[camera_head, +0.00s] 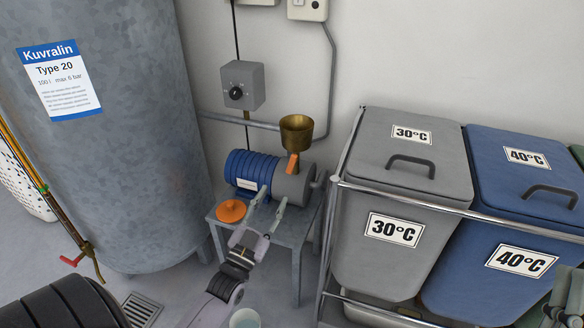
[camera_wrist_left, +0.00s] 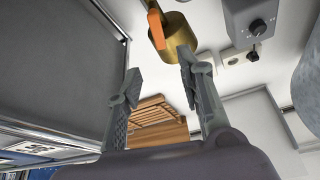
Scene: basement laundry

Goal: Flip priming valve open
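The priming valve's orange lever (camera_head: 292,165) stands roughly upright, slightly tilted, just below the brass funnel (camera_head: 297,132) on the pump's grey end. The pump (camera_head: 252,171) has a blue ribbed motor and sits on a small grey table. My left gripper (camera_head: 272,197) is open and empty, in front of the pump and below the lever, apart from it. In the left wrist view, the lever (camera_wrist_left: 156,30) and brass funnel (camera_wrist_left: 175,32) lie beyond the spread fingertips (camera_wrist_left: 160,67). Part of my right gripper (camera_head: 565,305) shows at the lower right edge; its fingers are unclear.
An orange round cap (camera_head: 231,211) lies on the grey table (camera_head: 290,228), left of my left gripper. A grey bin (camera_head: 385,255) and a blue bin (camera_head: 490,275) stand in a metal frame to the right. A large grey tank (camera_head: 120,170) stands left. A pale cup (camera_head: 245,319) shows at the bottom.

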